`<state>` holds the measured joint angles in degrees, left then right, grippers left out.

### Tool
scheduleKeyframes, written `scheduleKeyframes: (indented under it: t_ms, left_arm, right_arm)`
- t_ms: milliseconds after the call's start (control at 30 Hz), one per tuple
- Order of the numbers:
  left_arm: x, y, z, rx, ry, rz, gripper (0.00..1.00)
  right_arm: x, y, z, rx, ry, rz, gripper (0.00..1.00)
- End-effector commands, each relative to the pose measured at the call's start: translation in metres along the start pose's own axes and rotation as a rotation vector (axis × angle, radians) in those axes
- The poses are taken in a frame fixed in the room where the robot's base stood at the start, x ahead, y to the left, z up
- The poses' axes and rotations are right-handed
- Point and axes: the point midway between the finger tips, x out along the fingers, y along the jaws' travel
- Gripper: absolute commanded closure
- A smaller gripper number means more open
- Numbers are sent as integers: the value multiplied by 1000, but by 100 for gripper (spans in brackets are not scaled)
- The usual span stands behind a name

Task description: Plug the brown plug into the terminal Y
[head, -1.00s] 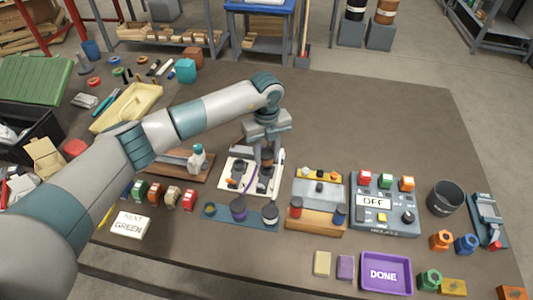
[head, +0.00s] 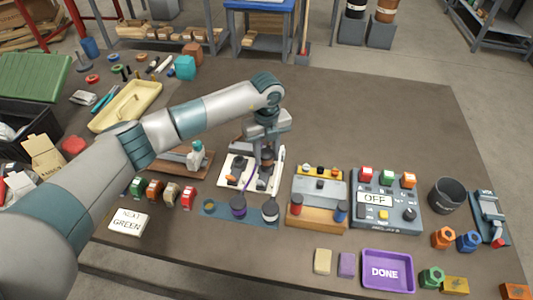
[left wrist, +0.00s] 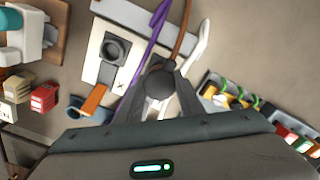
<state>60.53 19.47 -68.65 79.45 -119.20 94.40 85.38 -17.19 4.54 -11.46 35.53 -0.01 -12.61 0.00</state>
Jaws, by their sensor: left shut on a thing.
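My left gripper (head: 268,152) is over the right part of the white terminal panel (head: 228,180). It is shut on the brown plug (left wrist: 158,82), which appears as a dark round body between the fingers in the left wrist view. A brown cable (left wrist: 181,35) runs up from it. The terminal marked X (left wrist: 117,47) is on the panel beside the gripper. Terminal Y is not clearly seen; the gripper and plug cover that part of the panel, so I cannot tell whether the plug is seated. My right gripper is not in view.
A control box reading OFF (head: 385,222) stands to the right. The table behind the panel is clear.

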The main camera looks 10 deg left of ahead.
Motion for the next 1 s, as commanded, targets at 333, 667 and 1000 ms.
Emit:
scheduleKeyframes:
  t_ms: [333,667,1000]
  left_arm:
    - [6,0,0,0,0,0,93]
    - [12,0,0,0,0,0,93]
    - [12,0,0,0,0,0,47]
  right_arm:
    - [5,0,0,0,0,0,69]
    - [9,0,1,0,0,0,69]
    - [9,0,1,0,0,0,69]
